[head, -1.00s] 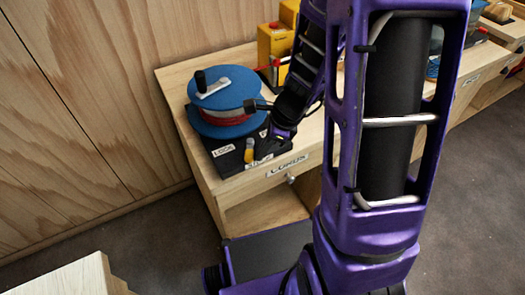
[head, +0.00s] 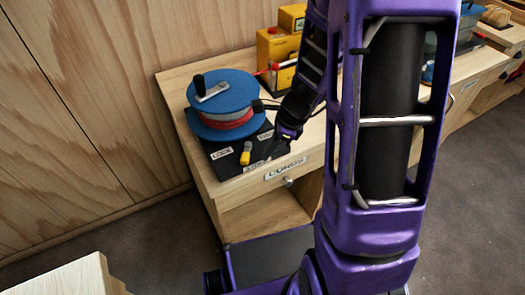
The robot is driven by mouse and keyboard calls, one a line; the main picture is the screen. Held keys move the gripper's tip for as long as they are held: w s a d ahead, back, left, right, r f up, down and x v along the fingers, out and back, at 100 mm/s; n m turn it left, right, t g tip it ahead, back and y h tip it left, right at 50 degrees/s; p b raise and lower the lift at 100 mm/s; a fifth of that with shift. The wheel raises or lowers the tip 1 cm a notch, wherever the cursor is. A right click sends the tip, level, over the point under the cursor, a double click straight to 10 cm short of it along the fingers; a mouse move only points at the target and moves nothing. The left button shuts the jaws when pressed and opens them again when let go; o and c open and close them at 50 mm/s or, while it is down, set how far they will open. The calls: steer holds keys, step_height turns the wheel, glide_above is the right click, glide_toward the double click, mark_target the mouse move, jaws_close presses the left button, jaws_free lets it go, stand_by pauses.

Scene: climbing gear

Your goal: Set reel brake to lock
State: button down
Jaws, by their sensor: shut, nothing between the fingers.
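The cord reel (head: 225,93) has blue discs, red cord and a black-knobbed crank, and sits on a black base (head: 229,166) on the wooden cabinet top. A short yellow brake lever (head: 246,153) stands at the front of the base. A white LOCK label (head: 221,152) lies to its left; other white labels lie to its right and in front, too small to read surely. My gripper (head: 269,155) is shut and empty, just right of the lever, low over the base's right front edge. Its fingertips are small and dark; I cannot tell whether they touch anything.
The cabinet has a drawer labelled CORDS (head: 286,168) with a round knob. Yellow boxes (head: 276,46) stand behind my arm at the back. A plywood wall (head: 110,90) borders the left. A wooden corner (head: 70,276) shows at lower left.

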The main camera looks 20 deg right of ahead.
steer(key=d+v, duration=0.1)
steer(key=v, duration=0.9)
steer(key=shift+s, duration=0.25)
